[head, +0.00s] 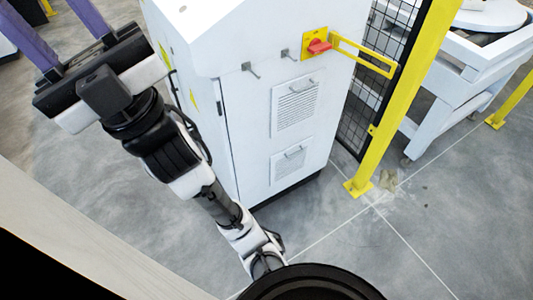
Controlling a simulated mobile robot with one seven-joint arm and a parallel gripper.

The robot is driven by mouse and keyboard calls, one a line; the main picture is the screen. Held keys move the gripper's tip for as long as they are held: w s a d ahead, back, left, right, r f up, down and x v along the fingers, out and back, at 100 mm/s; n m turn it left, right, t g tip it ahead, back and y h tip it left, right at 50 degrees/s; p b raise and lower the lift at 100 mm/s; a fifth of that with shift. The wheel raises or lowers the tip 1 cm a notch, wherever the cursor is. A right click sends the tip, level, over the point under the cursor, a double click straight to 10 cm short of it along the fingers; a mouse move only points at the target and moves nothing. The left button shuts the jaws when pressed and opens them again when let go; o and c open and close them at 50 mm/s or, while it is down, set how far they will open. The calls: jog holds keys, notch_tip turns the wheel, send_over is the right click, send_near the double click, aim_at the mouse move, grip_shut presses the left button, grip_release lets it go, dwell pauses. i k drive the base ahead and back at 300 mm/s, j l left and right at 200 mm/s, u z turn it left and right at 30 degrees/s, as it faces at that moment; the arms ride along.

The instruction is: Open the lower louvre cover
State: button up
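The lower louvre cover (290,161) is a small white slatted panel low on the front of a white cabinet (246,125). It has a thin grey handle (295,151) near its top and looks closed. A larger upper louvre cover (297,105), with a similar handle, sits above it and also looks closed. My gripper (52,25) is at the upper left, away from the cabinet front and both covers. Its two purple fingers stand wide apart with nothing seen between them. Their tips run out of the picture.
A red switch (318,46) on a yellow plate and a yellow bracket (365,56) stick out above the covers. Small hooks (250,69) project nearby. A yellow post (405,95) and black mesh fence (374,80) stand right of the cabinet. Grey floor (330,235) before it is clear.

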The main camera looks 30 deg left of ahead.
aim_at(285, 164)
jog(key=u, duration=0.5)
jog(key=i+l+z, duration=0.65)
jog(key=l+z, duration=0.15)
jog(key=l, duration=0.2)
